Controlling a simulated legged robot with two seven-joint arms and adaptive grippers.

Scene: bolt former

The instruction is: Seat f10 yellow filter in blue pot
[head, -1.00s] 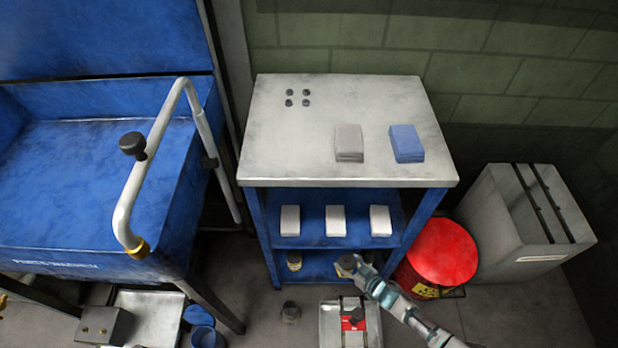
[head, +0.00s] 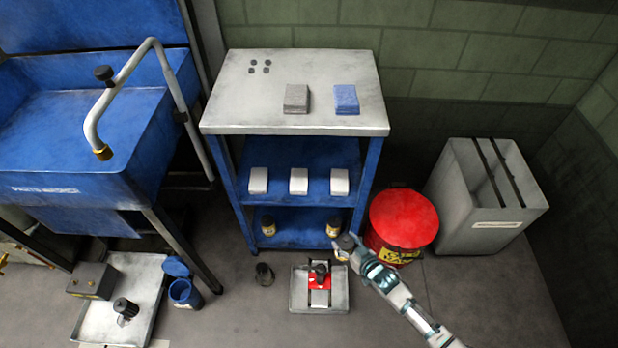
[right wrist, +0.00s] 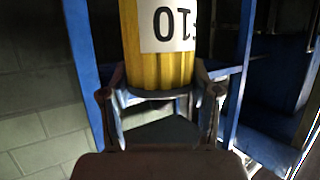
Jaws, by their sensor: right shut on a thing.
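The yellow filter (right wrist: 160,45) stands between the fingers of my right gripper (right wrist: 158,100) in the right wrist view. Its white label reads "10" upside down, with the rest cut off. In the head view my right gripper (head: 347,246) is shut on it in front of the shelf unit's lower right corner; mostly the filter's dark round end (head: 345,242) shows. The blue pot (head: 185,292) stands on the floor at lower left, well left of the gripper, with a second blue round piece (head: 176,267) behind it. My left gripper is not in view.
Two yellow filters, left (head: 268,226) and right (head: 334,226), stand on the lowest shelf. A grey tray (head: 300,305) holds a red fixture. A red bin (head: 403,222) is right of the gripper. Another tray (head: 92,325) lies left of the pot.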

